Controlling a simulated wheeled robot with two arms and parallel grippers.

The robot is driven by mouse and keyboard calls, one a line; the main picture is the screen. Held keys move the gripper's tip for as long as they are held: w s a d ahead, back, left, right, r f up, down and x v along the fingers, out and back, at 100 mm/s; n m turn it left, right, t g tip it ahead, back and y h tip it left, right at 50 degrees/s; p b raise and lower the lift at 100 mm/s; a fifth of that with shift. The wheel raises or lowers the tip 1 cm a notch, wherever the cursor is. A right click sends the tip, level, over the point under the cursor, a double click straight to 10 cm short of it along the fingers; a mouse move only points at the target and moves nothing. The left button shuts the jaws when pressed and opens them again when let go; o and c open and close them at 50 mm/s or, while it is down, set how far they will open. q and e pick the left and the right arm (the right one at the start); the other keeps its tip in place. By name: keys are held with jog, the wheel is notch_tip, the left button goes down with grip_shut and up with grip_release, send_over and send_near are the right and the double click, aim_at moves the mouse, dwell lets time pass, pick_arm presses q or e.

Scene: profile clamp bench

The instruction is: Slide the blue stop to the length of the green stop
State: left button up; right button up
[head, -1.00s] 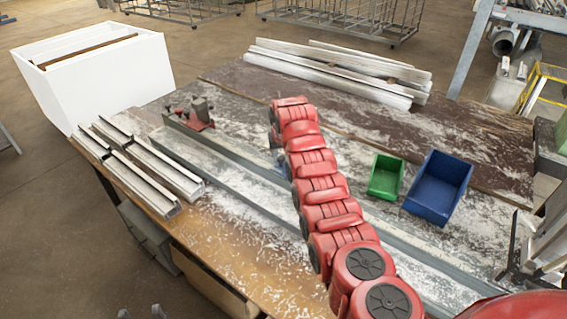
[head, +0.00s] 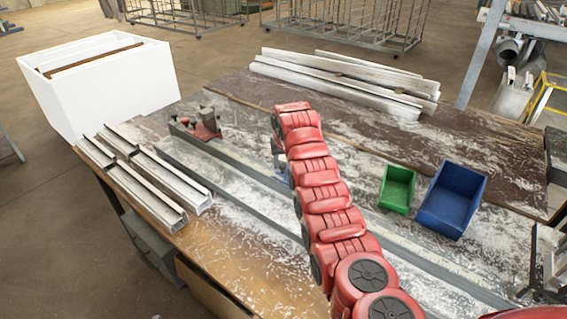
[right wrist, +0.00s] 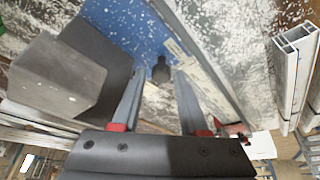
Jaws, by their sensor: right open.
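The blue stop (right wrist: 125,28) fills the upper middle of the right wrist view, as a flat blue face with a dark knob (right wrist: 162,70). In the head view only a small blue piece of it (head: 282,170) shows beside my red right arm, on the long grey rail (head: 245,175). My right gripper (right wrist: 160,80) is open. Its two fingers point toward the stop, one on each side of the knob in the picture; I cannot tell whether they touch it. I cannot make out the green stop in either view. My left gripper is out of view.
A red clamp (head: 207,127) stands at the rail's far left end. Pale profiles (head: 160,185) lie on the left of the bench, more (head: 345,80) at the back. A green bin (head: 397,188) and a blue bin (head: 452,200) stand right of my arm.

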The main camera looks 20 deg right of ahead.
jog(key=d+p+v, duration=0.1)
jog(key=p+v, duration=1.3)
jog(key=v, duration=0.3)
jog(key=shift+a+p, duration=0.35)
jog(key=shift+a, duration=0.1)
jog(key=shift+w+r, duration=0.1)
